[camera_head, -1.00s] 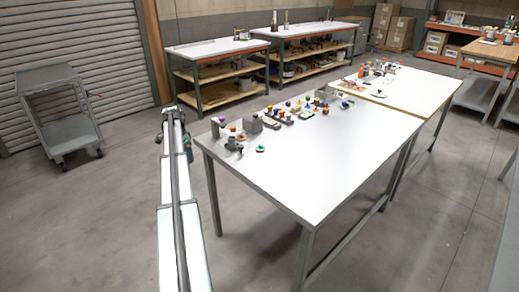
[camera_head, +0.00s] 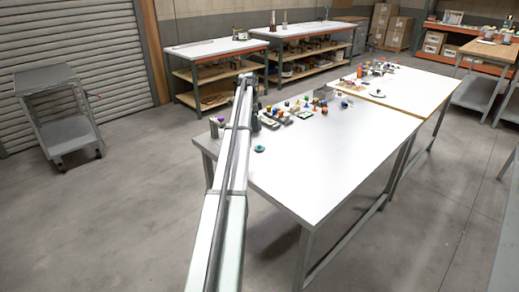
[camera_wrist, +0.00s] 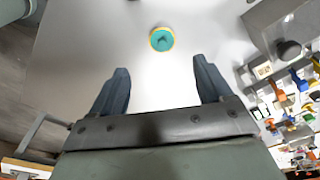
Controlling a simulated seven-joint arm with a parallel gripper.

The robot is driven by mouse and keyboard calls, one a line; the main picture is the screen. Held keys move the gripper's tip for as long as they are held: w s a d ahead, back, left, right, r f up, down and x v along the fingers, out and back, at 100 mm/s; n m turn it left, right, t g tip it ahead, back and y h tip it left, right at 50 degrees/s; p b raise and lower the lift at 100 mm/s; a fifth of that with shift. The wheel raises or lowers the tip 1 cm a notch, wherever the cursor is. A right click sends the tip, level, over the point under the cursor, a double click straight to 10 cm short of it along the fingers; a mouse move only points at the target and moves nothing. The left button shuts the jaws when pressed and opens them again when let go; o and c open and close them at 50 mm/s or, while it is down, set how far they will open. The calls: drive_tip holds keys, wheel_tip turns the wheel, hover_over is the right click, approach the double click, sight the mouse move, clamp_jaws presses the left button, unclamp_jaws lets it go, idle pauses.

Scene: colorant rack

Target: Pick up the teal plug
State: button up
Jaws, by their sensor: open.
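The teal plug (camera_wrist: 162,39) is a small round teal piece with an orange-yellow rim. In the wrist view it lies alone on the white tabletop, near the top middle. In the head view the plug (camera_head: 259,149) sits near the table's left end, just right of my arm. My gripper (camera_wrist: 160,75) is open and empty in the wrist view. Its two dark fingers are spread, and the plug appears beyond their tips, roughly centred between them and not touched. In the head view the fingers cannot be made out.
The white table (camera_head: 335,165) is clear across its front and middle. Several small coloured parts and trays (camera_head: 300,110) line its back edge; they crowd the right side of the wrist view, with a grey block (camera_wrist: 285,25) nearer the plug. A grey cart (camera_head: 55,110) stands far left.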

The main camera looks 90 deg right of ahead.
hover_over(256, 148)
wheel_tip(256, 148, down, 7)
drive_tip(key=shift+w+a, duration=0.1)
drive_tip(key=shift+s+d+f, duration=0.1)
drive_tip(key=shift+s+f, duration=0.2)
drive_tip(key=shift+f, duration=0.55)
drive_tip(key=shift+s+d+f, duration=0.1)
drive_tip(key=shift+s+f, duration=0.15)
drive_tip(key=shift+f, duration=0.55)
drive_tip(key=shift+s+d+f, duration=0.1)
drive_tip(key=shift+s+f, duration=0.2)
drive_tip(key=shift+f, duration=0.55)
drive_tip(key=shift+c, duration=0.4)
drive_tip(key=c, duration=1)
drive_tip(key=shift+r, duration=0.15)
